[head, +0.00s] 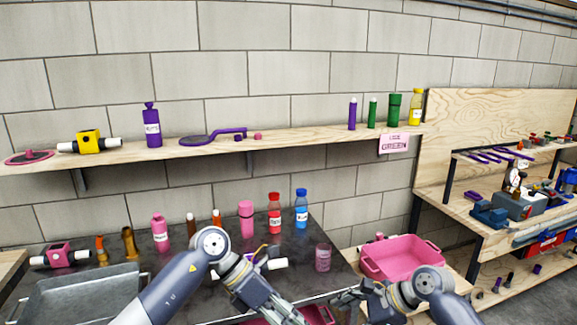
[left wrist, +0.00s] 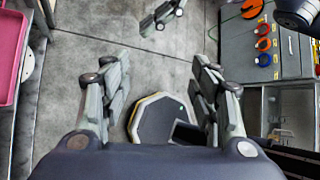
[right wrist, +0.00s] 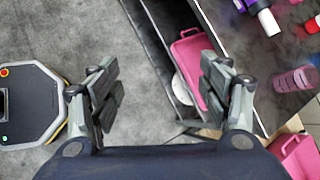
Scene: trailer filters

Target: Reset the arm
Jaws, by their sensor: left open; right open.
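My left arm comes in from the left in the head view, and its gripper (head: 275,308) is in front of the dark counter, near the picture's lower edge. In the left wrist view its two fingers (left wrist: 160,90) stand wide apart with only grey floor and part of my base between them. My right gripper (head: 350,300) is just to the right of it in the head view, in front of the counter's right end. In the right wrist view its fingers (right wrist: 160,90) are spread and hold nothing. The grippers are close together but appear apart.
The dark counter (head: 335,262) carries several bottles, a grey tray (head: 80,290) and a pink cup (head: 322,257). A pink bin (head: 400,255) and a workbench (head: 440,203) stand right.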

